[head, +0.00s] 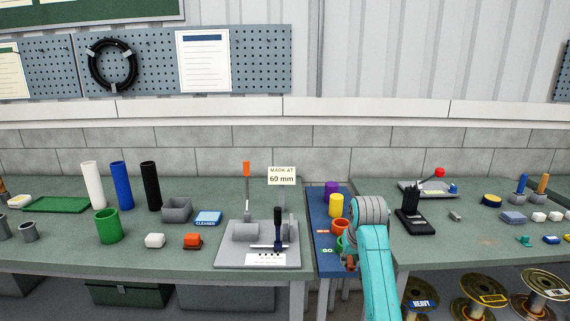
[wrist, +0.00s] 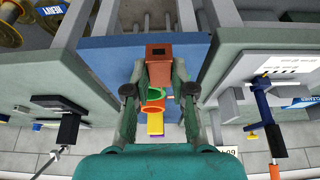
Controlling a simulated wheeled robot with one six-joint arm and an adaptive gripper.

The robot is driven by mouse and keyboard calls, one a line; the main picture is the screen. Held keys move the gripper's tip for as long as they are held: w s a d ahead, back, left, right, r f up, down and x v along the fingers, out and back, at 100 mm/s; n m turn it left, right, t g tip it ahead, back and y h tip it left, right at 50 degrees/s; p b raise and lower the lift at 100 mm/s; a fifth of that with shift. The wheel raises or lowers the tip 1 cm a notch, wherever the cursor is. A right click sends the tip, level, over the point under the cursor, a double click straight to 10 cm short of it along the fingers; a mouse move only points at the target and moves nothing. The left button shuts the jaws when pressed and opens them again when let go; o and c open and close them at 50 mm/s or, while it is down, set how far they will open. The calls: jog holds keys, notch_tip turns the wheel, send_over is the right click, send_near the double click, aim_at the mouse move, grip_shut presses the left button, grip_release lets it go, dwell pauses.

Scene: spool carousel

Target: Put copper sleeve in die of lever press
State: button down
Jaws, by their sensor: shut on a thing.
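My gripper (wrist: 159,84) is shut on the copper sleeve (wrist: 159,66), a reddish-brown block-like piece with a dark opening on its near face. In the head view my gripper (head: 350,257) is partly hidden by my teal arm, and only a little of the sleeve shows. The gripper is over the front of the blue mat, in front of the green and red cups.
The blue mat (head: 322,256) carries purple, yellow, red and green cups. A grey marking fixture (head: 235,256) sits to the left. Spools (head: 473,311) are below the right bench.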

jog(key=s+f, duration=0.5)
jog(key=f, duration=0.5)
jog(key=s+f, duration=0.6)
jog(key=f, duration=0.5)
jog(key=s+f, duration=1.3)
jog(key=s, duration=0.3)
jog(key=shift+f, duration=0.35)
jog(key=shift+s, duration=0.1)
